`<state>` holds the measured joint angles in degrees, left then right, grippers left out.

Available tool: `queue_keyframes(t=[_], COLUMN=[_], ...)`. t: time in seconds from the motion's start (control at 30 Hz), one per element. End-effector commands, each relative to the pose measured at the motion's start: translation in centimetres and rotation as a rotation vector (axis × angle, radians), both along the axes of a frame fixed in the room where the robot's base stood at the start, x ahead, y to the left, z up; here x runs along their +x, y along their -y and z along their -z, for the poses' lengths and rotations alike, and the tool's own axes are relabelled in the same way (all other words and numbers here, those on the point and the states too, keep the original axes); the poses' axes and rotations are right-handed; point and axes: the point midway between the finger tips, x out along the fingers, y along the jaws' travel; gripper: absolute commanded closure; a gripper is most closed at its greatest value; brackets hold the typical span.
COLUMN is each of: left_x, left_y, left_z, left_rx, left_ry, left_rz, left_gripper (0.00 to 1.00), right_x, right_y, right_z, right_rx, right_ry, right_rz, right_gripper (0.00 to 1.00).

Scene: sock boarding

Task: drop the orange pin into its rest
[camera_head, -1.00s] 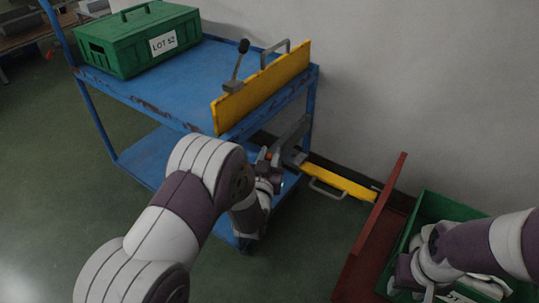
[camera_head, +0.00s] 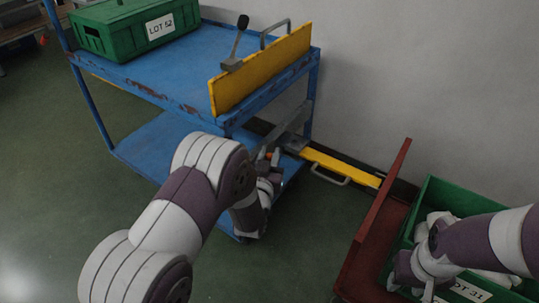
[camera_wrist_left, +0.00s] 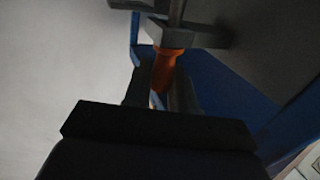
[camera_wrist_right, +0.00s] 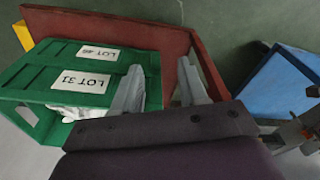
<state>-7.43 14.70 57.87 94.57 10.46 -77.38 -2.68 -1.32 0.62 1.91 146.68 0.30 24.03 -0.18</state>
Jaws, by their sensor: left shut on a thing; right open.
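The orange pin (camera_wrist_left: 163,70) is between the fingers of my left gripper (camera_wrist_left: 166,72) in the left wrist view. Its far end meets a grey metal piece (camera_wrist_left: 195,36); I cannot tell whether it touches it or enters it. In the head view my left gripper (camera_head: 272,160) is at the cart's near right corner, beside the grey bracket (camera_head: 297,140) at the yellow bar's end, and its fingers largely hide the pin. No separate pin rest can be made out. My right gripper (camera_wrist_right: 159,68) is open and empty over the green crate's edge.
A blue cart (camera_head: 180,70) carries a green LOT 52 box (camera_head: 120,27) and an upright yellow plate (camera_head: 262,68) with a lever. A yellow bar (camera_head: 340,165) with a handle runs towards a red panel (camera_head: 385,205). A green LOT 31 crate (camera_head: 428,200) holds white items.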

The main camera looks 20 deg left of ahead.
Motion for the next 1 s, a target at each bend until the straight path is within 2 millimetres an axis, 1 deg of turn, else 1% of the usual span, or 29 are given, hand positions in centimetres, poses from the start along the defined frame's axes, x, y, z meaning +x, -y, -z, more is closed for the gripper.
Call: queue_keyframes(t=[0.1, 0.13, 0.17, 0.2, 0.23, 0.47, 0.57, 0.67, 0.8, 0.9, 1.0], left_x=[0.0, 0.0, 0.0, 0.0, 0.0, 0.0, -0.6, -2.4, -6.4, -9.0, -11.0], left_y=[0.0, 0.0, 0.0, 0.0, 0.0, 0.0, 0.0, 0.2, 0.4, 0.5, 0.6], left_z=[-0.1, -0.1, -0.1, -0.1, 0.0, 0.0, -0.2, -0.6, -0.6, -0.5, -0.4], left_rx=[0.000, 0.000, 0.000, 0.000, 0.000, 0.000, 0.000, 0.001, 0.001, 0.001, 0.001], left_ry=[0.000, 0.000, 0.000, 0.000, 0.000, -0.001, -0.003, -0.004, -0.006, -0.005, -0.004], left_rz=[0.000, 0.000, 0.000, 0.000, 0.000, 0.000, 0.001, 0.001, 0.003, 0.003, 0.002], left_gripper=[1.00, 0.71, 0.62, 0.49, 0.45, 0.45, 0.45, 0.45, 0.45, 0.45, 0.45], right_x=[0.0, 0.0, 0.0, 0.0, 0.0, 0.0, 0.0, 0.0, 0.0, 0.0, 0.0], right_y=[0.0, 0.0, 0.0, 0.0, 0.0, 0.0, 0.0, 0.0, 0.0, 0.0, 0.0], right_z=[0.0, 0.0, 0.0, 0.0, 0.0, -0.1, -0.5, -1.8, -3.7, -4.7, -5.2], right_rx=[0.000, 0.000, 0.000, 0.000, 0.000, 0.000, 0.000, 0.000, 0.000, 0.000, 0.000], right_ry=[0.000, 0.000, 0.000, 0.000, 0.000, 0.000, 0.000, 0.000, 0.000, 0.000, 0.000], right_rz=[0.000, 0.000, 0.000, 0.000, 0.000, 0.000, 0.000, 0.000, 0.000, 0.000, 0.000], right_gripper=[0.57, 0.57, 0.57, 0.57, 0.57, 0.57, 0.57, 0.57, 0.57, 0.57, 0.57])
